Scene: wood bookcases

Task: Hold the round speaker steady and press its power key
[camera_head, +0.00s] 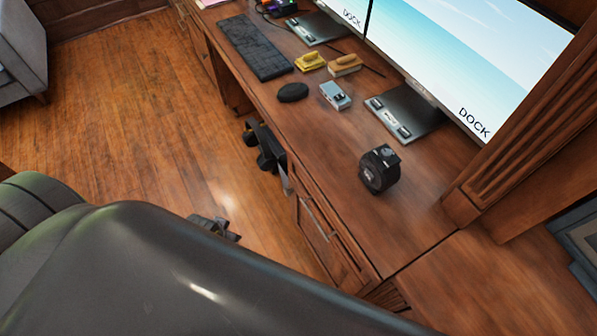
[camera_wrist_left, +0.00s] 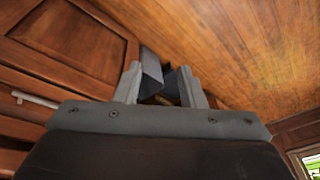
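The round speaker (camera_head: 379,168) is a small black drum standing on its curved side on the wooden desk, near the front right. A small dark block shows at its top; I cannot tell whether that is the power key. No gripper is touching the speaker. In the left wrist view my left gripper (camera_wrist_left: 166,85) has its two grey fingers a little apart, with nothing clearly held between them. That view shows wooden panels and floor, not the speaker.
A mouse (camera_head: 292,92), a keyboard (camera_head: 255,47), a small grey box (camera_head: 335,95) and a yellow item (camera_head: 310,61) lie farther along the desk. Monitors (camera_head: 470,50) stand behind. A large dark curved shape fills the foreground. The desk around the speaker is clear.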

